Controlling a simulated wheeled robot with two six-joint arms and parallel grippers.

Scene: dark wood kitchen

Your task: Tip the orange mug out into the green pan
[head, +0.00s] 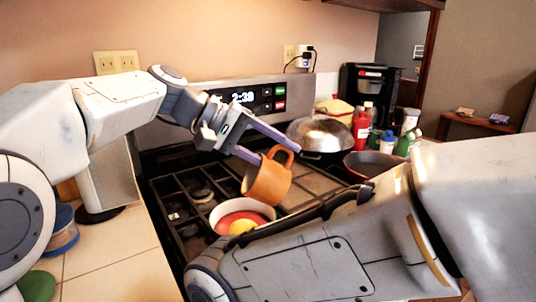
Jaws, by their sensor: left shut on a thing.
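My left gripper (256,143) is shut on the orange mug (267,184), near its handle. The mug is held tilted in the air over the stove, with its handle at the upper right. I cannot see into it. Just below it, a round vessel with a pale rim and a red inside (224,211) sits on the stove grates. A yellow thing (241,227) lies in it. I see no clearly green pan; the vessel's outside is mostly hidden. My right arm crosses the lower right, and its gripper is not in view.
Several bottles, including a red one (361,131), stand beyond. Tiled counter (112,250) lies at the left, with a green object (37,286).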

